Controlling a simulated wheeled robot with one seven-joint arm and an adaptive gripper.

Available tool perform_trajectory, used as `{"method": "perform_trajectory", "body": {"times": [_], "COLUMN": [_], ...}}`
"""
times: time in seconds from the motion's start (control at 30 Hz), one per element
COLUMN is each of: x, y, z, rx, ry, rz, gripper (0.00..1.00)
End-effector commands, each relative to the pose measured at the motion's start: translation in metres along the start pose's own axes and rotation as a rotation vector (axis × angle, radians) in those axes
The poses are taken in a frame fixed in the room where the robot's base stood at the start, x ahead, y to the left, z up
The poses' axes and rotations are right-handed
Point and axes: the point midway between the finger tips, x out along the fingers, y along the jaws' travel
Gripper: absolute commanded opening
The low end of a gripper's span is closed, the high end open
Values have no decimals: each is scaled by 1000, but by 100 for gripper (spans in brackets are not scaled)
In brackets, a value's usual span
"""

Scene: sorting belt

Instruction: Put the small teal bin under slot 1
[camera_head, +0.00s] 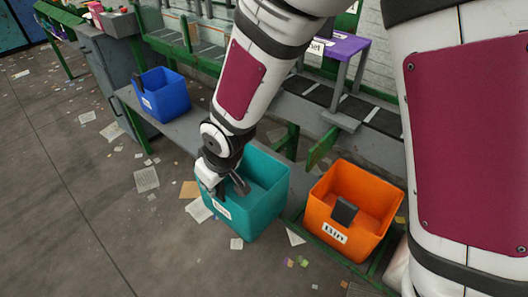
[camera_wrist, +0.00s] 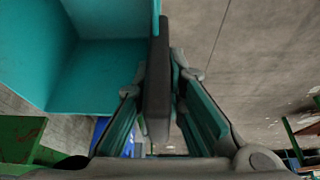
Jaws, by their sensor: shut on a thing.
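The teal bin (camera_head: 252,205) is at the centre of the head view, with a white label on its near side. My gripper (camera_head: 222,188) is at its left upper edge. In the wrist view my gripper (camera_wrist: 158,105) is shut on a dark upright tab at the edge of the teal bin (camera_wrist: 100,75). The bin looks roughly upright. I cannot tell whether its base touches the shelf. My forearm hides part of the area behind it. No slot 1 marking is readable.
A blue bin (camera_head: 162,97) stands on the grey shelf (camera_head: 183,128) to the left. An orange bin (camera_head: 335,235) with a dark tab stands close on the right. The belt frame with a purple stand (camera_head: 345,45) is behind. Paper scraps litter the open floor.

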Motion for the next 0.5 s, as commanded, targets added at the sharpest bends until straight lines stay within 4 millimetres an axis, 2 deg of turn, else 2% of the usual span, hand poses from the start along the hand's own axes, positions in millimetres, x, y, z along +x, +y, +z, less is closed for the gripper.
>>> {"method": "perform_trajectory", "body": {"times": [0.03,0.5], "x": [0,0], "y": [10,87], "z": [0,-1], "rx": [7,7], "ry": [1,2], "rz": [2,2], "gripper": [0,0]}}
